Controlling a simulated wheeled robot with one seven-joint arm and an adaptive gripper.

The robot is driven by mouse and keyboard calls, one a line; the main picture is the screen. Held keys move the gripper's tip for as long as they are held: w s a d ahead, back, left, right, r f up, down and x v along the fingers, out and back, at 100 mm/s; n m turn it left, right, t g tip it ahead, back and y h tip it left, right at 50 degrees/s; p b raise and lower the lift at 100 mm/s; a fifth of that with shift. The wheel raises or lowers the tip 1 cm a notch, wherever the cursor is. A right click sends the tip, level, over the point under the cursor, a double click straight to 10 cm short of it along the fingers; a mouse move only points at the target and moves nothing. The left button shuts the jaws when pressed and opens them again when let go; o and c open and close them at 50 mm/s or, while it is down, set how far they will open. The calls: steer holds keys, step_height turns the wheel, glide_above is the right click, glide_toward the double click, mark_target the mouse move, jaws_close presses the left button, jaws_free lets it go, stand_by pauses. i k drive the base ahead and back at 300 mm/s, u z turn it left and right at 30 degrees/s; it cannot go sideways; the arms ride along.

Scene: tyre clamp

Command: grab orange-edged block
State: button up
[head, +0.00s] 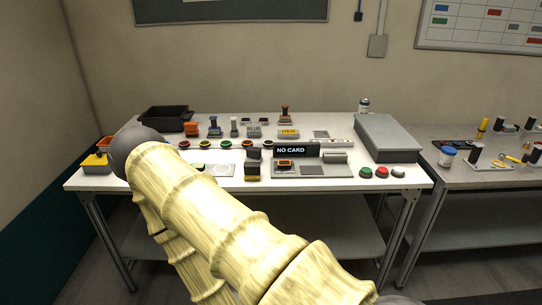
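A small dark block with an orange edge (285,164) lies on the grey plate (312,170) at the front middle of the table, in front of the "NO CARD" display (297,150). It looks like the orange-edged block. My arm reaches from the bottom of the head view up to the left, ending in a dark grey joint over the table's left front. The arm's end lies well left of the block. My gripper does not show, so I cannot see its fingers or what they hold.
A dark block with a yellow base (252,175) stands left of the plate. A grey box (387,139) is at right.

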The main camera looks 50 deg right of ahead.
mark_target(282, 164)
steer(key=z, duration=0.2)
steer(key=i, duration=1.55)
steer(key=z, duration=1.05)
steer(key=i, duration=1.1)
steer(key=z, duration=1.55)
steer(key=i, duration=0.45)
steer(key=u, duration=0.1)
steer(key=k, duration=0.4)
steer(key=u, duration=0.7)
steer(key=k, duration=0.85)
steer(key=z, duration=0.3)
steer(key=i, duration=0.1)
